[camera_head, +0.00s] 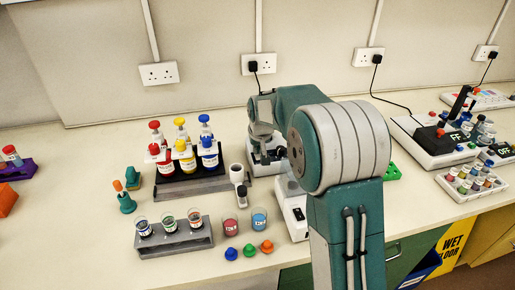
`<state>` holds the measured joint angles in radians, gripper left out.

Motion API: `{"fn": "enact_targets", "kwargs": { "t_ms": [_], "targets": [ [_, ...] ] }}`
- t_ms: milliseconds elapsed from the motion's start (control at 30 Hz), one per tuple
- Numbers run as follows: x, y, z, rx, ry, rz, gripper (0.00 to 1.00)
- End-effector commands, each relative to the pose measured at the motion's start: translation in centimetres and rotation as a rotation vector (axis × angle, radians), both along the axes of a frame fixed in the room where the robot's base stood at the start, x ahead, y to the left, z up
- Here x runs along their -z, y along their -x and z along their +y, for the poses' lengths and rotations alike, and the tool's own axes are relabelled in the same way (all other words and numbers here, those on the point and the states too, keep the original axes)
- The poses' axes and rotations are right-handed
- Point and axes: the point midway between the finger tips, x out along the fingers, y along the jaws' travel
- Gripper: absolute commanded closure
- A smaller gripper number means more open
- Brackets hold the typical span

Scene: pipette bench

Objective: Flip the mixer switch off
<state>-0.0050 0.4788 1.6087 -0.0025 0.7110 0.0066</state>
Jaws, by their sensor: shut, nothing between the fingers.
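My gripper (263,146) points down at the back middle of the bench, left of my large green and grey arm. It is shut and empty, and small in the picture. Directly under and behind it stands a pale grey device (270,167), partly hidden by my arm, with a black cable rising behind it to a wall socket. It may be the mixer. I cannot make out its switch or whether the fingers touch it. A second white device (294,205) with a dark panel stands in front of it, partly covered by my arm.
Left of the gripper is a rack (190,186) of red, yellow and blue-capped bottles. A grey rack (174,239) of cups and two loose cups (259,222) stand in front. A device with a black top (432,138) and a vial tray (470,184) are at right.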

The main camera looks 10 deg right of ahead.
Motion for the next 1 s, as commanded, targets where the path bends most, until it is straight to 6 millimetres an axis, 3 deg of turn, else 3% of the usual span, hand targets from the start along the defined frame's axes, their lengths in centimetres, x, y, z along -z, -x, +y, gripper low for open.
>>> {"fn": "enact_targets", "kwargs": {
  "t_ms": [600,1000],
  "targets": [
    [0.2,1.7,0.0,0.0,0.0,0.01,1.0],
    [-0.4,1.8,0.0,0.0,0.0,0.006,1.0]
  ]
}}
